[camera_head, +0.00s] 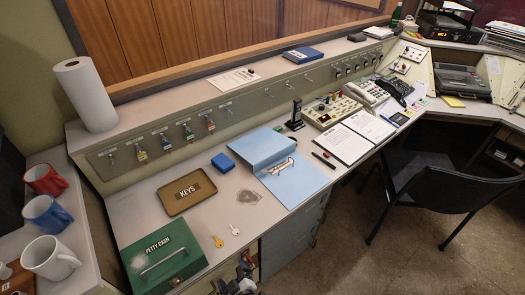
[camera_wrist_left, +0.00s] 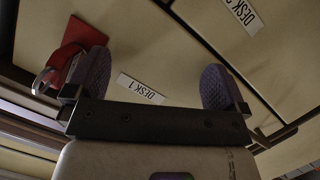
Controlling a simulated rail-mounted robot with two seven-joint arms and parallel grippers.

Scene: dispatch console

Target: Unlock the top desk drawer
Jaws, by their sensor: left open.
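My left gripper (camera_head: 238,277) is at the bottom edge of the head view, by the beige desk front below the desktop. In the left wrist view my left gripper (camera_wrist_left: 153,78) is open, its two purple pads wide apart. A pale drawer front labelled "DESK 1" (camera_wrist_left: 139,89) lies between and beyond them. A red tag (camera_wrist_left: 75,50) with a metal ring (camera_wrist_left: 45,80) is beside the left pad, partly behind it; I cannot tell whether they touch. No lock or key shaft is clearly visible. My right gripper is not in view.
A second labelled drawer front (camera_wrist_left: 215,40) adjoins. On the desktop lie a gold key (camera_head: 218,241), a silver key (camera_head: 235,230), a brown "KEYS" tray (camera_head: 187,207) and a green petty cash box (camera_head: 150,240). Tagged keys (camera_head: 188,132) hang on the panel. A black chair (camera_head: 430,185) stands right.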

